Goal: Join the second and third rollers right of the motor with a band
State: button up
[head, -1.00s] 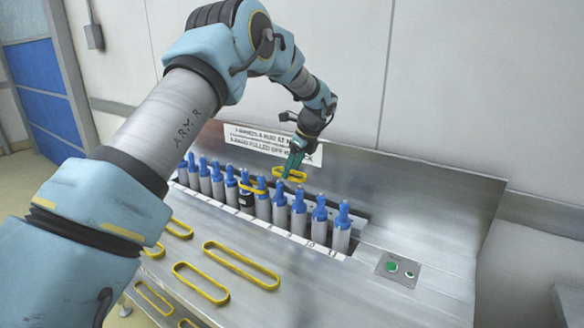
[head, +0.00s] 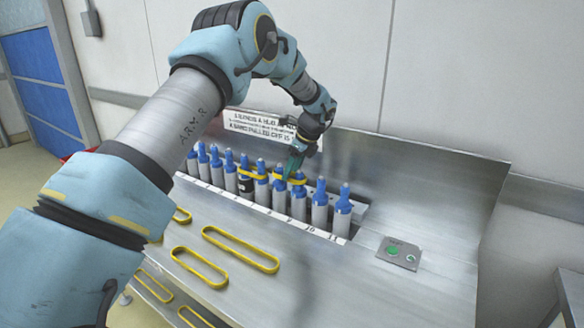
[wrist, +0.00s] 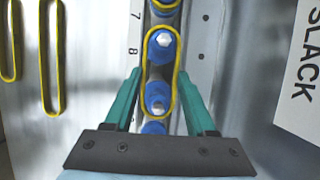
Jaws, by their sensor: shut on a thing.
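The motor (head: 246,186) is the dark-bodied post in the row of grey rollers with blue tops. A yellow band (head: 253,176) links it and the first roller right of it. My gripper (head: 292,170) is shut on a second yellow band (head: 303,182), over the second roller (head: 279,201) and third roller (head: 298,206) right of the motor. In the wrist view, my gripper's teal fingers (wrist: 160,76) flank this band (wrist: 146,70). The loop rings the blue tops of the second roller (wrist: 161,46) and third roller (wrist: 157,95). I cannot tell how low it sits.
Two more rollers stand to the right, the last (head: 343,215) at the row's end. Loose yellow bands, including a long one (head: 240,250), lie on the front panel. A button plate (head: 398,253) is at right. A sign (head: 258,127) is on the sloped metal behind.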

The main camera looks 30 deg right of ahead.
jog(key=shift+f, duration=0.1)
jog(key=o, duration=1.4)
jog(key=b+v, duration=0.3)
jog(key=v, duration=0.8)
jog(key=w+a+f+n+g+h, duration=0.15)
jog(key=a+n, duration=1.05)
jog(key=a, duration=1.3)
jog(key=s+a+f+n, duration=0.2)
jog(key=s+a+n, duration=0.6)
jog(key=a, duration=0.3)
jog(key=s+a+f+n, duration=0.2)
jog(key=s+a+n, duration=0.6)
jog(key=a, duration=0.3)
jog(key=shift+s+a+f+n+g+h, duration=0.2)
jog(key=shift+s+f+n+g+h, duration=0.1)
jog(key=shift+n+g+h, duration=0.25)
